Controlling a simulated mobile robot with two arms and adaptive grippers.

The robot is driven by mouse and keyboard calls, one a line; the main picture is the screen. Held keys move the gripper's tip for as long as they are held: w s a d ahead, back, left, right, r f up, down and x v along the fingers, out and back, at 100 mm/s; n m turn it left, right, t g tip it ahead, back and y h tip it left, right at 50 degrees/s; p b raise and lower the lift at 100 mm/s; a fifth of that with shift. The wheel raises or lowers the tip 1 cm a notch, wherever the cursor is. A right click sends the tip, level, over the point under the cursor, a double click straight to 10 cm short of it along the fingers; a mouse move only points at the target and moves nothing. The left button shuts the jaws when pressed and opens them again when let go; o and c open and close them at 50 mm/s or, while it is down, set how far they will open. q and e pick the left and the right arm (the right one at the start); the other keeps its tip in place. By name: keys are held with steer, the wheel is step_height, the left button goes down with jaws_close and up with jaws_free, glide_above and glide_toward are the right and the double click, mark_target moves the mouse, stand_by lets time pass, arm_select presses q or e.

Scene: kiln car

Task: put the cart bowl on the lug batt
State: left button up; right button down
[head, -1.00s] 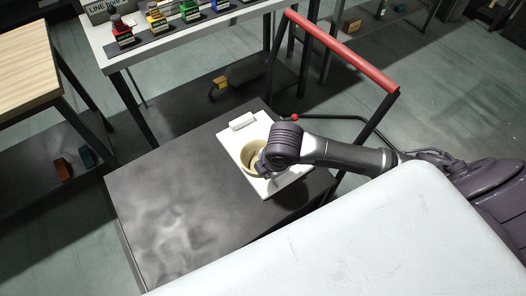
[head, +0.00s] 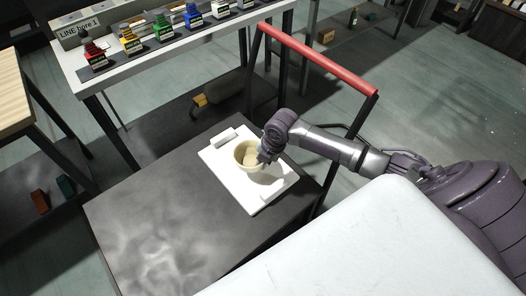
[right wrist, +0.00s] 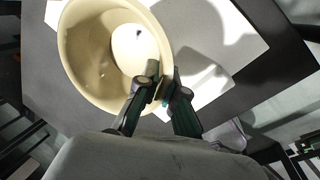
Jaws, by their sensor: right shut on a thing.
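The cart bowl (head: 247,154) is cream, round and upright in the head view. It is over the white lug batt (head: 224,166), which has a raised bar near each of two opposite ends. I cannot tell whether the bowl's base touches the batt. My right gripper (head: 264,154) is shut on the bowl's right rim. In the right wrist view, the fingers of the right gripper (right wrist: 160,90) pinch the rim of the bowl (right wrist: 92,50), with the batt (right wrist: 190,52) below. My left gripper is not in view.
The batt lies on a dark cart top (head: 150,215), bare at the front left. A red handle bar (head: 318,58) rises behind the arm. A table (head: 85,72) with coloured bottles stands at the back. A large pale surface (head: 370,250) fills the lower right.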

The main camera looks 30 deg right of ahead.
steer(key=shift+w+d+f, duration=0.15)
steer(key=shift+w+f, duration=0.05)
steer(key=shift+f, duration=1.95)
steer(key=c, duration=1.3)
jaws_free()
steer(key=p+v, duration=0.1)
steer(key=v, duration=1.1)
steer(key=shift+s+d, duration=0.1)
